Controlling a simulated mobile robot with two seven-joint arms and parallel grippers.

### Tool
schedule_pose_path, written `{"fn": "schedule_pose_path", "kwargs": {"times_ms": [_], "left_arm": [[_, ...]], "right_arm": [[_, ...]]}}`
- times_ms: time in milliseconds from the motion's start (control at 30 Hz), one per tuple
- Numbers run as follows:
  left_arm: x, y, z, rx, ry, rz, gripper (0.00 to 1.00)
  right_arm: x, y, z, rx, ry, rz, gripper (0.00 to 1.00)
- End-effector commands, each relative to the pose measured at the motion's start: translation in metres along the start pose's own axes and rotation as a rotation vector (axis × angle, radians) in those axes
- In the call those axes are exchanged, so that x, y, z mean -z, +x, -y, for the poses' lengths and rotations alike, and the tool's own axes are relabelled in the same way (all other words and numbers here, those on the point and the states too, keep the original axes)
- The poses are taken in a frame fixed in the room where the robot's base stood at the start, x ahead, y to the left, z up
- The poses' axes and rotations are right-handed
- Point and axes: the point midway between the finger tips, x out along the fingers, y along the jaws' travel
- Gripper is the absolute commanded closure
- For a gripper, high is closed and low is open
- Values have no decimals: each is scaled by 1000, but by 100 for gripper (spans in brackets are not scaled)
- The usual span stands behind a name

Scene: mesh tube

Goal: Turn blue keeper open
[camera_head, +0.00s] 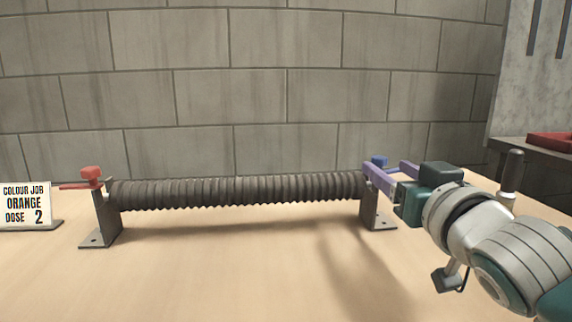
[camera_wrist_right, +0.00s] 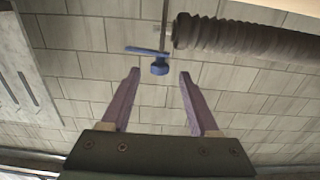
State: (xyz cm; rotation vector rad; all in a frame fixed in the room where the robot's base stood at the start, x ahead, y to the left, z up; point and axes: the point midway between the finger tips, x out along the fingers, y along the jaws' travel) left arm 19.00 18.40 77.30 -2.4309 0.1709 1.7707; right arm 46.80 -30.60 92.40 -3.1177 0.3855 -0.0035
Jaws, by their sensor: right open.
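The blue keeper (camera_head: 379,162) sits on top of the right end bracket (camera_head: 372,205) of a dark ribbed tube (camera_head: 240,190). In the right wrist view the blue keeper (camera_wrist_right: 158,66) shows a round knob and a flat bar, just beyond the fingertips and between their lines. My right gripper (camera_head: 388,170) is open, its purple fingers reaching in from the right beside the keeper. In the wrist view both fingers (camera_wrist_right: 160,75) are apart with nothing between them. I cannot tell whether a finger touches the keeper. My left gripper is not in view.
A red keeper (camera_head: 90,174) sits on the left end bracket (camera_head: 103,220). A sign (camera_head: 25,204) reading "COLOUR JOB ORANGE DOSE 2" stands at far left. A red object (camera_head: 551,142) lies on a ledge at right. The front tabletop (camera_head: 220,280) is clear; a block wall stands behind.

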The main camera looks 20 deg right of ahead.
Motion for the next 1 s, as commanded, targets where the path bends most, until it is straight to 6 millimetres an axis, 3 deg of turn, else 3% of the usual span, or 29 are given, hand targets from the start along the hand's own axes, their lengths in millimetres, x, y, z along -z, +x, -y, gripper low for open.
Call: {"fn": "schedule_pose_path", "kwargs": {"times_ms": [200, 400, 833, 1000], "left_arm": [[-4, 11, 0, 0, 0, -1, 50], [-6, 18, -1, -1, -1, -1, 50], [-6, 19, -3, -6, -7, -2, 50], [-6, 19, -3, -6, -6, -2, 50]], "right_arm": [[-2, 42, 0, -1, -2, 0, 38], [-2, 69, 0, -1, -1, 1, 38], [0, 79, 0, -1, 0, 3, 38], [0, 79, 0, -1, 0, 3, 58]]}}
